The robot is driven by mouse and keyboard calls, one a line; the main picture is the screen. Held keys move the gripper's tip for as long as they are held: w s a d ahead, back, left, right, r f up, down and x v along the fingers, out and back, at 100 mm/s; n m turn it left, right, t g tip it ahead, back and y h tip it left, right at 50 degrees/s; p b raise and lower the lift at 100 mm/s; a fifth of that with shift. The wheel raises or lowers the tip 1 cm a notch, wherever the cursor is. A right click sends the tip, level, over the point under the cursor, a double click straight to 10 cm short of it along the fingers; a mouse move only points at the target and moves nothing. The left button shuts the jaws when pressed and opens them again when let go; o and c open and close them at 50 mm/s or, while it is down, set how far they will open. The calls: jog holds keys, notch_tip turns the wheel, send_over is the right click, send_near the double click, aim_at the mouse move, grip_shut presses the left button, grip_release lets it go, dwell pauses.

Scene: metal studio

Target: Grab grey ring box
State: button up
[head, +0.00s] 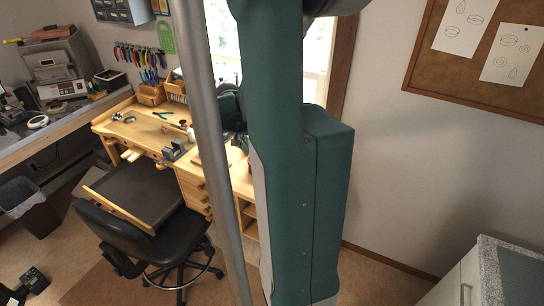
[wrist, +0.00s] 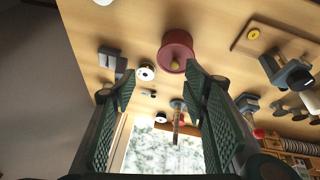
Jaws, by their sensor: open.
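My gripper (wrist: 160,76) is open and empty in the wrist view, with its two green padded fingers spread wide over the bench. Several small grey things lie on the bench, and I cannot tell for sure which is the grey ring box. One grey block-like thing (wrist: 292,75) is right of the fingers, another (wrist: 247,103) is just beyond the right finger, and a dark grey one (wrist: 107,56) is near the bench edge at left. In the head view a small grey boxy thing (head: 173,153) is on the bench. My arm hides part of the bench there.
The wooden workbench (head: 140,127) stands by the window. A dark red round pot (wrist: 177,48) and a white roll (wrist: 146,71) are close to the fingers. A wooden board (wrist: 265,43) lies at right. A black chair (head: 130,240) stands before the bench.

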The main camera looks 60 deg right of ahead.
jog(key=s+d+f+m+g+p, duration=0.1)
jog(key=s+d+m+p, duration=0.1)
jog(key=s+d, duration=0.4)
jog(key=d, duration=0.2)
jog(key=shift+s+d+f+m+g+p, duration=0.25)
jog(key=shift+d+f+m+g+p, duration=0.05)
jog(key=shift+f+m+p, duration=0.1)
jog(key=shift+x, duration=1.25)
jog(key=shift+f, duration=0.2)
jog(key=shift+p+x, duration=0.3)
jog(key=shift+x, duration=2.15)
jog(key=c, duration=1.2)
